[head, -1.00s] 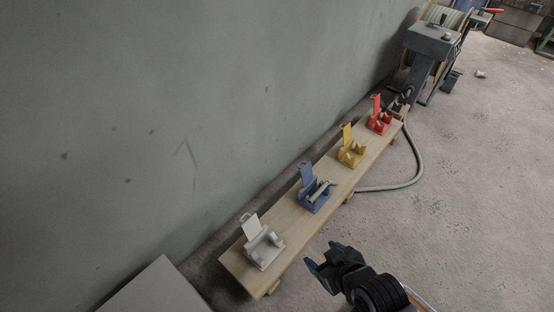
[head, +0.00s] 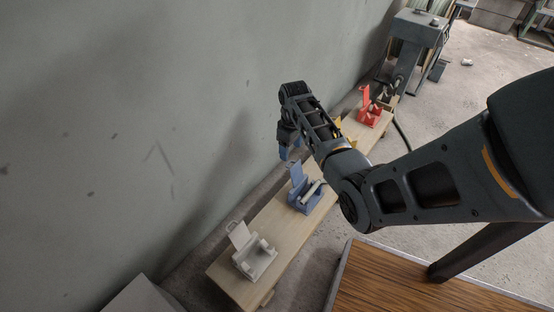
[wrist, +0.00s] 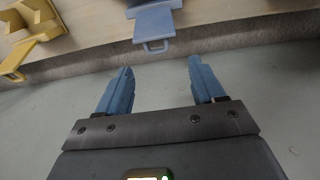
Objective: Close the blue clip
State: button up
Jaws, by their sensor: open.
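The blue clip (head: 305,194) sits on a wooden plank with its lid (head: 297,174) raised, and a short grey hose piece lies in it. In the wrist view, the blue lid (wrist: 153,26) with its loop shows at the top, beyond my fingertips and between them in line. My gripper (head: 285,150) is above and behind the clip, on the wall side; in the wrist view its two blue fingers (wrist: 158,82) are apart with nothing between them. The lower clip body is mostly cut off in the wrist view.
A white clip (head: 254,262) stands open at the near end of the plank (head: 226,277). A yellow clip (wrist: 30,30), partly hidden by my arm in the head view, and an open red clip (head: 368,115) stand farther along. The wall (head: 120,120) is close behind the plank.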

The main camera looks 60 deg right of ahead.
aim_at(290, 163)
jog(key=shift+d, duration=0.35)
notch_tip(290, 163, down, 7)
jog(key=b, duration=0.4)
jog(key=shift+f, duration=0.2)
jog(key=shift+c, duration=0.5)
grip_shut()
